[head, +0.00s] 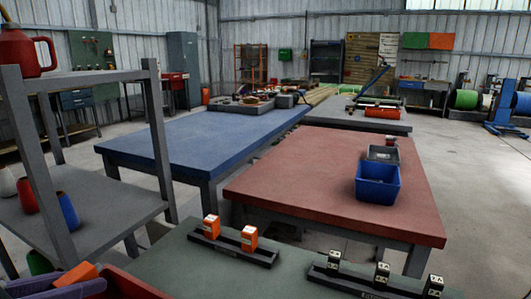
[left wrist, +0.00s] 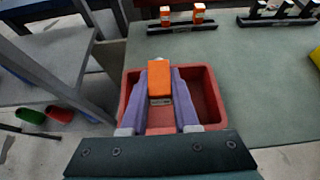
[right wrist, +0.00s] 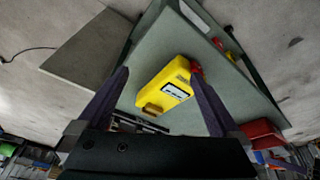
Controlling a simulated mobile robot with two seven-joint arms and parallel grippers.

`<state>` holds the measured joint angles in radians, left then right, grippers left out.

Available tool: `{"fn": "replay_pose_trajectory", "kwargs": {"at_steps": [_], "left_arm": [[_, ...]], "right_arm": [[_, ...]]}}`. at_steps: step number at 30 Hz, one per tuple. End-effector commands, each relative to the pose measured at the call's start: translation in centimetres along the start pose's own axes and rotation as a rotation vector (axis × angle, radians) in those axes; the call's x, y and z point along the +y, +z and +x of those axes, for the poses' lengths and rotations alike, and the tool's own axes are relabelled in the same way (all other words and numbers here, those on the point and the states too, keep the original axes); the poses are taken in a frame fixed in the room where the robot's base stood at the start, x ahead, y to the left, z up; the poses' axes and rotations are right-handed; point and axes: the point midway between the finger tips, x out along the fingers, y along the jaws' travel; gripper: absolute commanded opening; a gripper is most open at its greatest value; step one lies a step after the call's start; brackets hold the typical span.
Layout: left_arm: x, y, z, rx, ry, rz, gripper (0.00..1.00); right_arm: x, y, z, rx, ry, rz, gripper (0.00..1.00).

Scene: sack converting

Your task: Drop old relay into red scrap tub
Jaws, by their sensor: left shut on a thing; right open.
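The orange relay (left wrist: 160,80) is held between the purple fingers of my left gripper (left wrist: 160,68), which is shut on it. In the left wrist view it is over the red scrap tub (left wrist: 216,98), whose floor shows around the fingers. In the head view the relay (head: 79,275) and the tub (head: 132,284) are at the lower left, partly cut off. My right gripper (right wrist: 161,76) is open and empty in the right wrist view. It is not seen in the head view.
On the green bench (head: 205,271), one rail holds two orange relays (head: 249,239), and another (head: 350,281) holds several black-and-white ones. A yellow device (right wrist: 165,86) shows between my right fingers' line of sight. A grey shelf (head: 100,220) stands left. A blue bin (head: 377,190) stands on the red table.

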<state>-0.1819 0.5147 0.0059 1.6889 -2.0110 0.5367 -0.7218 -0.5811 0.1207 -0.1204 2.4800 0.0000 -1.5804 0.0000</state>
Motion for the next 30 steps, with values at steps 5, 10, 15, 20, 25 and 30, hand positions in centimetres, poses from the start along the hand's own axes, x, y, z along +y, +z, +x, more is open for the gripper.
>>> {"fn": "replay_pose_trajectory", "kwargs": {"at_steps": [5, 10, 15, 20, 25, 30], "left_arm": [[0.0, -0.2, 0.1, 0.0, 0.0, 0.0, 0.0], [0.0, -0.2, 0.1, 0.0, 0.0, 0.0, 0.34], [0.0, -0.2, 0.1, 0.0, 0.0, 0.0, 0.54], [0.0, -0.2, 0.1, 0.0, 0.0, 0.0, 0.64], [0.0, -0.2, 0.1, 0.001, 0.0, 0.0, 0.64], [0.0, -0.2, -1.2, 0.002, 0.001, 0.0, 0.64]], "right_arm": [[0.0, 0.1, 0.3, 0.0, 0.0, 0.0, 1.0], [0.0, 0.1, 0.3, 0.0, 0.0, 0.001, 1.0], [0.0, 0.1, 0.3, 0.0, 0.0, 0.001, 1.0], [0.0, 0.1, 0.3, 0.0, 0.0, 0.001, 1.0], [0.0, 0.1, 0.2, 0.001, 0.0, 0.001, 1.0], [0.0, -0.1, -0.1, 0.001, 0.0, 0.001, 1.0]]}}
